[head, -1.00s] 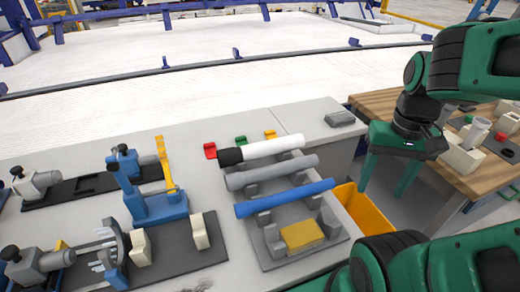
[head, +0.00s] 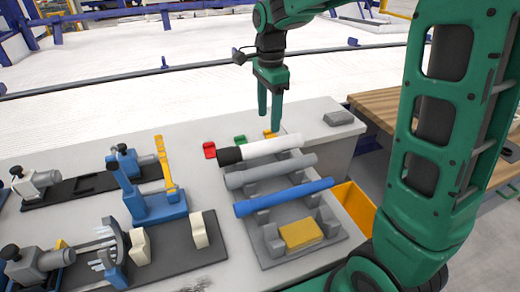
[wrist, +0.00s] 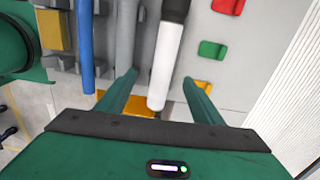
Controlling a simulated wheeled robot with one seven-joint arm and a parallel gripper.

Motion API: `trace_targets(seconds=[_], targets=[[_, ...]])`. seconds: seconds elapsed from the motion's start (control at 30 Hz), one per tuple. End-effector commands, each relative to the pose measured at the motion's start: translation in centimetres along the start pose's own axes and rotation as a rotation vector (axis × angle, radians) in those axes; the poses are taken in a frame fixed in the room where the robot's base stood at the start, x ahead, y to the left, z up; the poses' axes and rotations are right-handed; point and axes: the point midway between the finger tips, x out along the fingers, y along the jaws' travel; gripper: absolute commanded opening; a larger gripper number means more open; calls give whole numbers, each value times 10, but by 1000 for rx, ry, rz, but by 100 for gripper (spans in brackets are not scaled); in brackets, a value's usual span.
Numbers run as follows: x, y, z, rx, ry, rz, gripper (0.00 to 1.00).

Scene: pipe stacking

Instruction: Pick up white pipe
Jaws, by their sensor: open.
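The white pipe (head: 273,147) with a black end lies across a grey rack (head: 262,241), behind a grey pipe (head: 272,171) and a blue pipe (head: 284,197). My gripper (head: 269,118) is open and empty, pointing down above and behind the right part of the white pipe. In the wrist view, the white pipe (wrist: 166,67) shows between the two open fingers of my gripper (wrist: 159,78), apart from both. The grey pipe (wrist: 124,35) and blue pipe (wrist: 86,45) lie to its left.
A yellow block (head: 301,234) sits at the rack's front. Red (head: 209,150) and green (head: 240,140) pieces lie near the pipe's black end. A yellow bin (head: 355,207) stands right of the table. Blue fixtures (head: 160,203) fill the left.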

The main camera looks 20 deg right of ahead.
Motion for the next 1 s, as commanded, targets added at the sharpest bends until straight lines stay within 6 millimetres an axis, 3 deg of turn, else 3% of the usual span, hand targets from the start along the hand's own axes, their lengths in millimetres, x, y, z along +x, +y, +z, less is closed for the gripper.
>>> trace_targets(seconds=[0.13,0.4,0.67,1.0], targets=[[7,-9,10,35,-2,2,61],[45,-9,9,39,-2,3,61],[62,-9,10,39,-3,0,61],[105,-10,14,40,-2,2,61]])
